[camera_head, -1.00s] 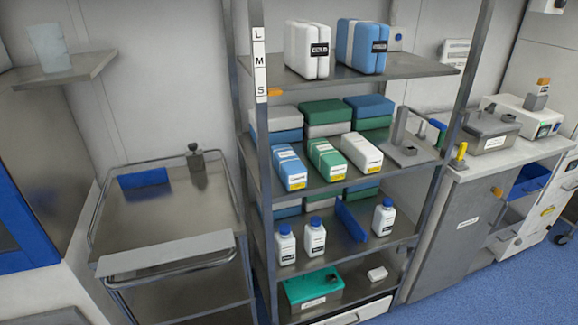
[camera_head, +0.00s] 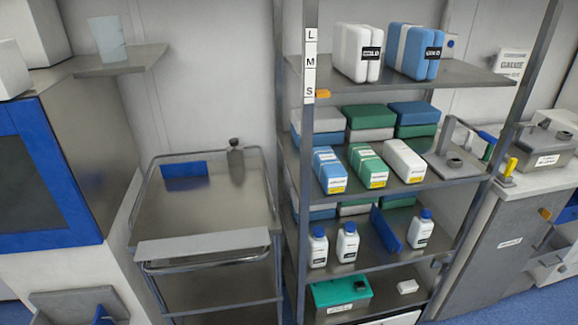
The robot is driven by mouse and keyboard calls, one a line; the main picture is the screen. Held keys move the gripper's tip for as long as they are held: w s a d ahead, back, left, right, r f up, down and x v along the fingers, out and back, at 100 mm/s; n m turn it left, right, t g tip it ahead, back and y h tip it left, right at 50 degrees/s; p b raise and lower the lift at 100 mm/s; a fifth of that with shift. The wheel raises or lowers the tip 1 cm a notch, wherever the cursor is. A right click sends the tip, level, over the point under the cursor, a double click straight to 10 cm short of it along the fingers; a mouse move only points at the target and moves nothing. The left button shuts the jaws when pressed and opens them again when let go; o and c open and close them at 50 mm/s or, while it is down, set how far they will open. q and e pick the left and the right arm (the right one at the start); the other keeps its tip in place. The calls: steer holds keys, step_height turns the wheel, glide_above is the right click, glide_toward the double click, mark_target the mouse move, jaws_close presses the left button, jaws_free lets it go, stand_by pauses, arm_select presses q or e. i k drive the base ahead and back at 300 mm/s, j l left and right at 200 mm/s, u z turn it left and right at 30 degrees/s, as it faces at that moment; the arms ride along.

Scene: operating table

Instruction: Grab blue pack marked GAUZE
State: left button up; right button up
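A blue pack (camera_head: 329,170) with a white band and a yellow-edged label lies at the left of the front row on the shelf unit's second shelf. Its print is too small to read. A green pack (camera_head: 367,166) and a white pack (camera_head: 404,161) lie to its right. Another blue pack (camera_head: 415,50), with a white band and a black label, stands on the top shelf right of a white pack (camera_head: 358,52). I cannot clearly read GAUZE on either blue pack. Neither of my grippers is in view.
The shelf unit (camera_head: 460,73) has upright posts at its front corners. White bottles (camera_head: 347,243) and a teal box (camera_head: 340,291) fill lower shelves. A steel trolley (camera_head: 205,215) with mostly bare top stands left. A counter with a grey box (camera_head: 545,147) is right.

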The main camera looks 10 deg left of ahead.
mark_target(332, 176)
steer(key=i+l+u, duration=0.15)
steer(key=l+u, duration=0.25)
steer(key=l, duration=0.15)
steer(key=l+u, duration=0.35)
steer(key=l, duration=0.2)
steer(key=l+u, duration=0.4)
steer(key=l, duration=0.2)
